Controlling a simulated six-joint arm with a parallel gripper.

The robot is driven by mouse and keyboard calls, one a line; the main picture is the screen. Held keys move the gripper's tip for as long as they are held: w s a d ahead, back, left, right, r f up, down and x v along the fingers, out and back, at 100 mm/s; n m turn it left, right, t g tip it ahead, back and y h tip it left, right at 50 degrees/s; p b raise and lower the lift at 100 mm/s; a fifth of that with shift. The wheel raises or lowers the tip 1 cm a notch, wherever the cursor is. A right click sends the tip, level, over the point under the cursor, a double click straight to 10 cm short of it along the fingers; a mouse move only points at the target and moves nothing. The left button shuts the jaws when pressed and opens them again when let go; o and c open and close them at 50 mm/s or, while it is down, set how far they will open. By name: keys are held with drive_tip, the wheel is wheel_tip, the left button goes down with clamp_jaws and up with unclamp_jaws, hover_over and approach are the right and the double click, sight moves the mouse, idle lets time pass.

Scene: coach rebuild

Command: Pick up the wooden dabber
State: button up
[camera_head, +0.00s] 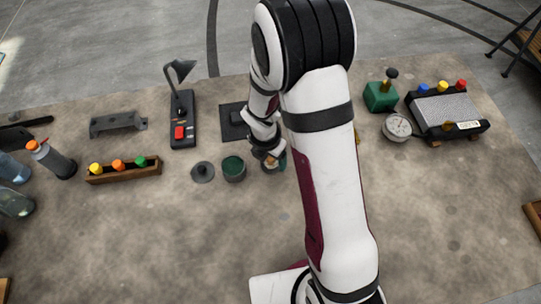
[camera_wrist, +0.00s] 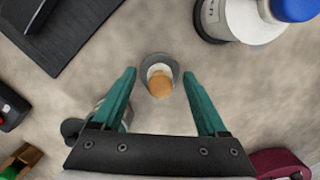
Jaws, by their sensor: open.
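In the wrist view, what looks like the wooden dabber (camera_wrist: 160,84) stands on end, its round tan wooden top facing the camera. A pale part and a grey round rim or base show around it. My gripper (camera_wrist: 159,73) is open, with one teal finger to the left of the dabber and one to the right. Clear gaps show on both sides, and neither finger touches it. In the head view my gripper (camera_head: 274,160) is low over the middle of the table, and my arm hides much of this spot.
A dark green tin (camera_head: 234,169) and a dark lid (camera_head: 203,172) lie just left of my gripper. A black pad (camera_head: 232,128) is behind it. A white container with a blue top (camera_wrist: 292,8) is close at the upper right of the wrist view. The front table is clear.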

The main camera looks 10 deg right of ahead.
clamp_jaws()
idle(0.4)
drive_tip(key=r, duration=0.4)
drive_tip(key=shift+d+r, duration=0.2)
drive_tip(key=shift+r, duration=0.05)
drive_tip(key=s+d+r, duration=0.5)
drive_tip(key=d+r, duration=0.1)
drive_tip(key=d, duration=0.4)
drive_tip(key=shift+r, duration=0.2)
drive_tip(key=c, duration=0.8)
unclamp_jaws()
clamp_jaws()
